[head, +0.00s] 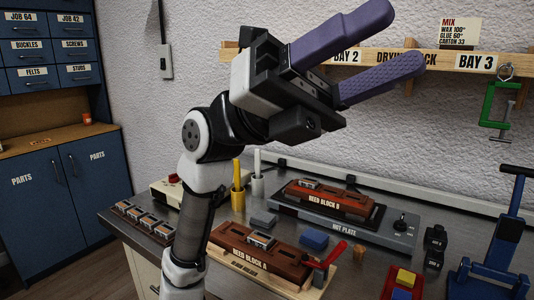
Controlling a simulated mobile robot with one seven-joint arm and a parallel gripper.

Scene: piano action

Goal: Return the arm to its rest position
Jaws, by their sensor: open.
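My gripper (405,48) is raised high above the workbench, in front of the wall and the drying rack. Its two purple fingers are spread apart, with nothing between them. The fingers point up and to the right. My arm rises from the lower left of the picture, bends at a joint, and hides part of the bench behind it.
Reed block A (268,262) lies on the bench near the front, and reed block D (330,197) sits on the hot plate (342,228). A blue press (497,250) stands at right. A green clamp (487,105) hangs from the drying rack (440,62). Blue cabinets (60,190) stand at left.

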